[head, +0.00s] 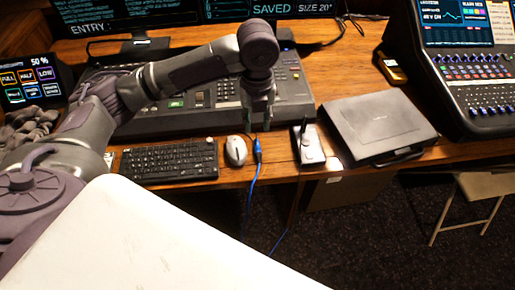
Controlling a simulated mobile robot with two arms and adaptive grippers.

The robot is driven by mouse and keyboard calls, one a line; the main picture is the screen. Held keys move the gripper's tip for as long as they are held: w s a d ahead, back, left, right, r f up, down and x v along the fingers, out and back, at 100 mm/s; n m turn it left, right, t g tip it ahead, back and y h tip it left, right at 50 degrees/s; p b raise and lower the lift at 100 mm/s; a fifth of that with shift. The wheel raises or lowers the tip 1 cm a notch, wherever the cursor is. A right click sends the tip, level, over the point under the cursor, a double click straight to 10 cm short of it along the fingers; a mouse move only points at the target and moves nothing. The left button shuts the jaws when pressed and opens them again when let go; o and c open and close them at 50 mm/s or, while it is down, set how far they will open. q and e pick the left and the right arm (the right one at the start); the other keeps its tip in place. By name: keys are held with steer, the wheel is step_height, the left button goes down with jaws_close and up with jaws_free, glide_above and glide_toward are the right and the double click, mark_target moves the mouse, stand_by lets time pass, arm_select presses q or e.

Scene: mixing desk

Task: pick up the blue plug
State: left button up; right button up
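The blue plug (257,146) is at the front edge of the wooden desk, between the mouse and a small white device. Its blue cable runs down over the edge towards the floor. My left arm reaches in from the left over the desk. My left gripper (258,124) points down just above the plug in the picture. Its two dark fingers look apart, with a gap between them and nothing seen in it. I cannot tell how high the fingertips are above the plug. My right gripper is out of view.
A white mouse (236,150) and a black keyboard (168,161) lie left of the plug. The white device (308,145) and a closed black case (379,128) lie to its right. The mixing console (290,92) stands behind. Dark carpet is below the desk edge.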

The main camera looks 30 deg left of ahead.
arm_select(q)
glide_above(258, 153)
steer(key=f, duration=0.8)
steer(key=shift+s, duration=0.3)
steer(key=shift+w+f+p, duration=0.2)
steer(key=shift+f+p, duration=0.15)
steer(key=shift+f, duration=1.05)
steer(key=shift+w+f+p, duration=0.2)
steer(key=shift+f+p, duration=0.1)
steer(key=shift+f, duration=1.05)
jaws_close()
